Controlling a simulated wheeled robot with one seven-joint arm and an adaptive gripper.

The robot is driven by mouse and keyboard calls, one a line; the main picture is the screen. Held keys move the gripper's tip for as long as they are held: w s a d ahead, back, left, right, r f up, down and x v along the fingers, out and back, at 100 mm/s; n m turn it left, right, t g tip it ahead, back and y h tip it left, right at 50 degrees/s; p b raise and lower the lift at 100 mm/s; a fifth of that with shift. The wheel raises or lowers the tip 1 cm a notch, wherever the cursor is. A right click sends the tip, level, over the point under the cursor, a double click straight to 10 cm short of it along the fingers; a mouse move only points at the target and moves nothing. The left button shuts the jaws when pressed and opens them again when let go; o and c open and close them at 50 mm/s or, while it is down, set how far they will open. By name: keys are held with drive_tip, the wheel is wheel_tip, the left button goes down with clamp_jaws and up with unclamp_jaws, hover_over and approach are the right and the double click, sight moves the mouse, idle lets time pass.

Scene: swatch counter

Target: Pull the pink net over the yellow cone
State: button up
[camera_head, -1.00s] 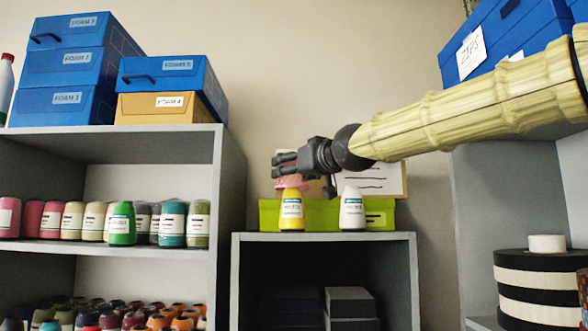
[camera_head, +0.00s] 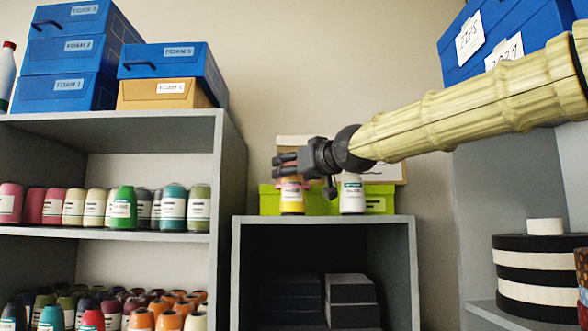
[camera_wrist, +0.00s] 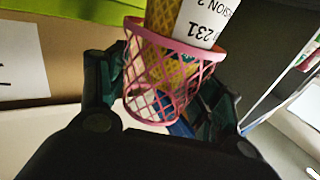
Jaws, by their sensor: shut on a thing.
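The yellow cone (camera_head: 292,207) stands upright on the grey shelf unit, with a white label on its side. The pink net (camera_head: 293,184) is around the cone's upper part in the head view. In the wrist view the net (camera_wrist: 172,75) hangs as an open mesh sleeve, its wide rim around the yellow cone (camera_wrist: 160,62) near the label's edge, with yellow showing through the mesh. My gripper (camera_head: 290,165) is above the cone, its fingers shut on the net from both sides. The cone's tip is hidden by the fingers.
A white cone (camera_head: 352,197) stands close to the right on the same shelf top (camera_head: 325,218). A green box (camera_head: 268,200) and a white-faced board (camera_head: 380,172) are behind. A taller shelf (camera_head: 228,190) with several cones stands left.

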sight(299, 185)
drive_tip(key=shift+f+b, duration=1.55)
drive_tip(key=shift+f, duration=0.6)
drive_tip(key=o, duration=0.8)
wheel_tip(299, 185, up, 10)
drive_tip(key=shift+f, duration=0.1)
idle(0.3)
